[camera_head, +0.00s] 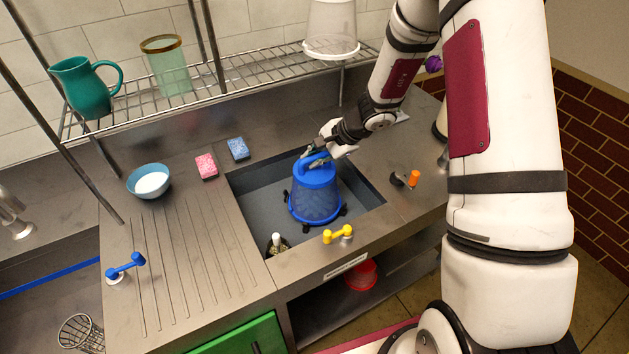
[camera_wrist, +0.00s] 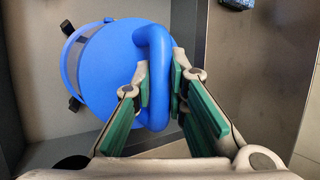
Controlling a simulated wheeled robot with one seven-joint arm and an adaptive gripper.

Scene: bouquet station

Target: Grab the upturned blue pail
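The upturned blue pail (camera_head: 315,197) stands in the sink basin, with its wide end down and a blue loop handle (camera_head: 313,161) on top. Small dark clips show around its lower edge. In the wrist view the pail (camera_wrist: 105,75) fills the left and middle, and its thick handle (camera_wrist: 156,45) runs between my fingers. My gripper (camera_head: 325,157) is at the top of the pail. The pail appears to rest on the basin floor.
The sink basin (camera_head: 255,200) has walls around the pail. A yellow tap handle (camera_head: 338,235) and a white-topped bottle (camera_head: 277,242) are near its front edge. A pink sponge (camera_head: 206,166), a blue sponge (camera_head: 238,148) and a bowl (camera_head: 149,181) lie left. A wire shelf (camera_head: 240,78) hangs behind.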

